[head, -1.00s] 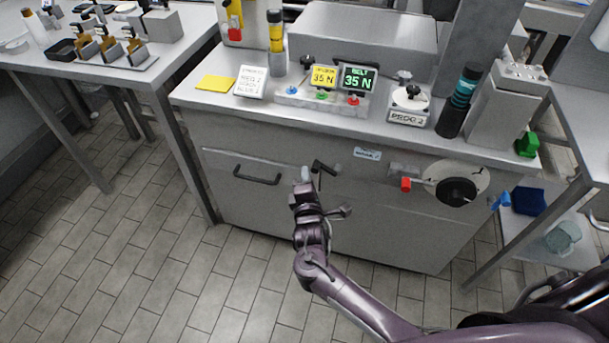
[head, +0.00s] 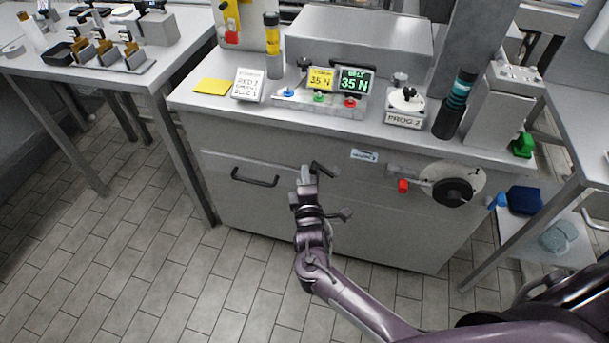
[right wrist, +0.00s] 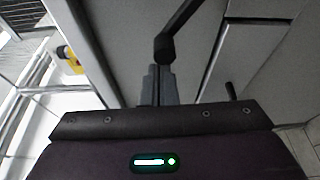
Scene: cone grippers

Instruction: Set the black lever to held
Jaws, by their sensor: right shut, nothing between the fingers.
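The black lever (head: 324,170) is a cranked bar on the grey cabinet's front, right of the black drawer handle. My right gripper (head: 306,173) is shut and empty, its fingers up against or just in front of the lever's left side. In the right wrist view the lever (right wrist: 180,32) slants down to an end just beyond the shut fingertips (right wrist: 158,72). I cannot tell whether they touch. Part of the lever is hidden behind the fingers in the head view. A small blue-white label (head: 364,155) is to its right, too small to read. My left gripper is out of view.
A drawer handle (head: 255,178) sticks out left of the lever. To the right are a red-ended lever (head: 403,186) and a black knob on a round dial (head: 453,191). The worktop above holds a console with displays (head: 354,80). The tiled floor in front is open.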

